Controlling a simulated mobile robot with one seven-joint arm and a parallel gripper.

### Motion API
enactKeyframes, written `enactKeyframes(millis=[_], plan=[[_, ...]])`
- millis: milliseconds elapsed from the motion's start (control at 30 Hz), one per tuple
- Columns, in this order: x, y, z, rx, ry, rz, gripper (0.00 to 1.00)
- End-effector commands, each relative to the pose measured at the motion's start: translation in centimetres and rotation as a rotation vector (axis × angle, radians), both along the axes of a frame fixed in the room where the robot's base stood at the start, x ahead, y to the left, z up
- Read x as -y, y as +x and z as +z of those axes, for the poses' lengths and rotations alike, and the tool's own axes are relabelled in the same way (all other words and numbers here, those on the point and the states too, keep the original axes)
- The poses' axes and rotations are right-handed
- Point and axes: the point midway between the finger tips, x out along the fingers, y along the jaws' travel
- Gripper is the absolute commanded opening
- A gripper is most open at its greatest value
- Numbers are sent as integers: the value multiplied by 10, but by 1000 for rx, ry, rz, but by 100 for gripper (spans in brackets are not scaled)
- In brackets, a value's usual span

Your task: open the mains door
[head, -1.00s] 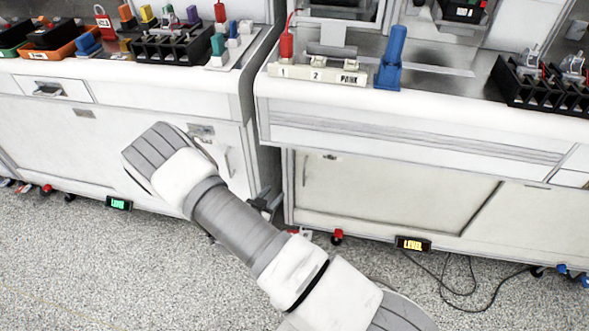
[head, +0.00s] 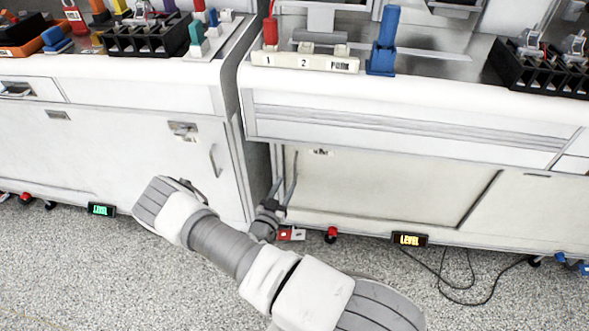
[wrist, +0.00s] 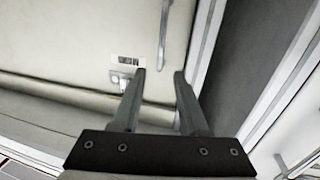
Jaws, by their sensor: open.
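A pale cream cabinet door (head: 390,190) is set under the right bench; no readable mains lettering shows. The wrist view shows a pale panel (wrist: 85,45) with a slim grey bar handle (wrist: 164,35), a small dark label (wrist: 125,60) and a metal fitting (wrist: 120,78) beside it. My gripper (head: 284,184) is low at the left edge of the right bench's cabinet, partly behind my arm. In the wrist view my gripper (wrist: 160,72) is open, its fingers apart and empty. The handle lies just past the fingertips; I cannot tell the distance.
The left bench door (head: 120,160) has its own handle (head: 214,161) and latch plate (head: 183,131). A narrow gap separates the benches. A blue upright block (head: 385,45) and a numbered strip (head: 305,61) stand on the right bench. A cable (head: 465,285) lies on the speckled floor.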

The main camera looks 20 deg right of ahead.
Motion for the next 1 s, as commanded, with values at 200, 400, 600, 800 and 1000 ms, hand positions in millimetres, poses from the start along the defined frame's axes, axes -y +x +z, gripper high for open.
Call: enactKeyframes(millis=[200, 400, 600, 800, 1000], plan=[[34, 33, -2, 1, 0, -2, 43], [54, 54, -1, 1, 1, -1, 43], [62, 62, 0, -1, 1, 0, 43], [63, 62, 0, -1, 1, 0, 43], [62, 62, 0, -1, 1, 0, 16]])
